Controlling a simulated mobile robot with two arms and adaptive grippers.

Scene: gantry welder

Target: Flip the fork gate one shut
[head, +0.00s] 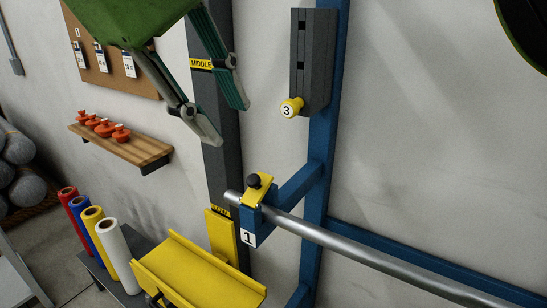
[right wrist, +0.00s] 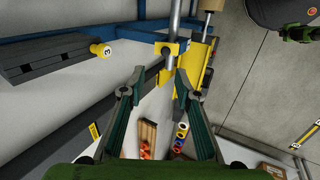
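Fork gate one is a small yellow plate (head: 257,190) with a black knob (head: 254,181). It sits tilted on a blue fork bracket marked 1 (head: 248,238), at the end of a grey tube (head: 340,245). I cannot tell for sure whether it closes over the tube. The yellow piece at the fork (right wrist: 167,49) also shows beyond my fingertips in the right wrist view. My right gripper (head: 230,122) comes in from the top of the head view. It is open and empty, above the gate and apart from it.
A dark block with a yellow knob marked 3 (head: 291,107) is on the blue post (head: 323,130), right of my gripper. A yellow tray (head: 195,272) stands below the gate. Coloured rolls (head: 117,255) and a wooden shelf (head: 125,147) are at left.

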